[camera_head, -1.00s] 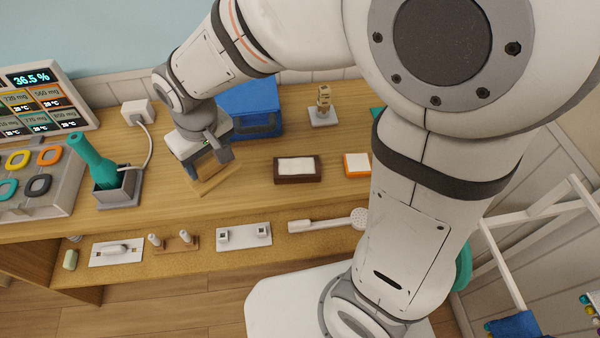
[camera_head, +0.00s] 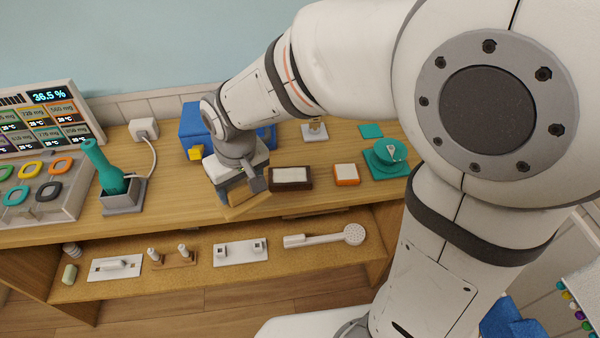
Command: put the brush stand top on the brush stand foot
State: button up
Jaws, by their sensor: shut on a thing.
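My gripper (camera_head: 240,190) is shut on a light wooden piece (camera_head: 247,207), which looks like the brush stand top. It is held over the front of the wooden table, left of a dark brown tray. The gripper hides much of the piece, and I cannot tell its height above the table. A small tan post on a pale square plate (camera_head: 314,133) at the back of the table may be the brush stand foot. My arm partly hides the post's upper end.
A blue box (camera_head: 195,130) stands behind my gripper. The brown tray (camera_head: 291,178), an orange-sided block (camera_head: 346,175) and a green round thing (camera_head: 388,160) stand to the right. A teal-handled item (camera_head: 105,168) stands at left. The lower shelf (camera_head: 215,272) holds several fittings.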

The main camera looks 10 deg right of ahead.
aim_at(290, 174)
jog(key=z, duration=1.8)
jog(key=k, duration=0.95)
jog(key=u, duration=0.85)
jog(key=i, duration=1)
